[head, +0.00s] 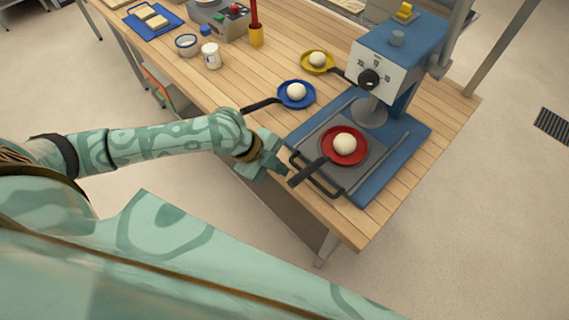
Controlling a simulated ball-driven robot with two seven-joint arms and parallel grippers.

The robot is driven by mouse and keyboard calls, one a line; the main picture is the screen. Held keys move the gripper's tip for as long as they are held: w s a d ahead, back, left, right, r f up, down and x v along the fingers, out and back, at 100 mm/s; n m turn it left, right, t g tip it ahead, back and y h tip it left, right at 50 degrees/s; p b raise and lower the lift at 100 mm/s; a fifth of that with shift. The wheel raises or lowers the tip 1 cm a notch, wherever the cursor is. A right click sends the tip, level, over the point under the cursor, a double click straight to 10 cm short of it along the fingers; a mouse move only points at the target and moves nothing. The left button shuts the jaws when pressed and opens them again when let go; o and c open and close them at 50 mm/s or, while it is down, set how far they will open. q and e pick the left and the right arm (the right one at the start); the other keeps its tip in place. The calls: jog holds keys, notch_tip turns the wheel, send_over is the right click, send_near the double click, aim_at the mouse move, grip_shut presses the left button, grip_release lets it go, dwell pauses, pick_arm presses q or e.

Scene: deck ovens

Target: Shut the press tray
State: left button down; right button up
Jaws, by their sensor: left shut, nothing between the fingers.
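The press (386,62) is a blue machine with a white dial front and a round grey plate (370,113) above a blue base (388,180). Its grey press tray (328,133) sits out in front of the plate between two rails. A black bar handle (325,187) runs along the tray's near edge. A red pan (362,157) with a white dough ball (344,144) sits on the tray, its dark handle pointing toward the near edge. My left gripper (284,170) is shut and empty, close beside the left part of the handle; contact is unclear. My right gripper is not visible.
A blue pan (309,97) and a yellow pan (306,57), each with a dough ball, lie left of the press. A white cup (211,57), a bowl (187,46) and a blue tray (154,27) stand farther along the wooden table (262,72). The table's near edge lies beneath my left arm.

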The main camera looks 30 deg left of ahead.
pick_arm(q)
jog(key=shift+w+d+f, duration=0.15)
jog(key=shift+w+d, duration=0.1)
jog(key=shift+w, duration=0.5)
jog(key=shift+w+d, duration=0.25)
jog(key=shift+w, duration=0.5)
jog(key=shift+w+d, duration=0.3)
jog(key=shift+w, duration=0.4)
jog(key=shift+w+d, duration=0.25)
jog(key=shift+w, duration=0.5)
jog(key=shift+s, duration=0.1)
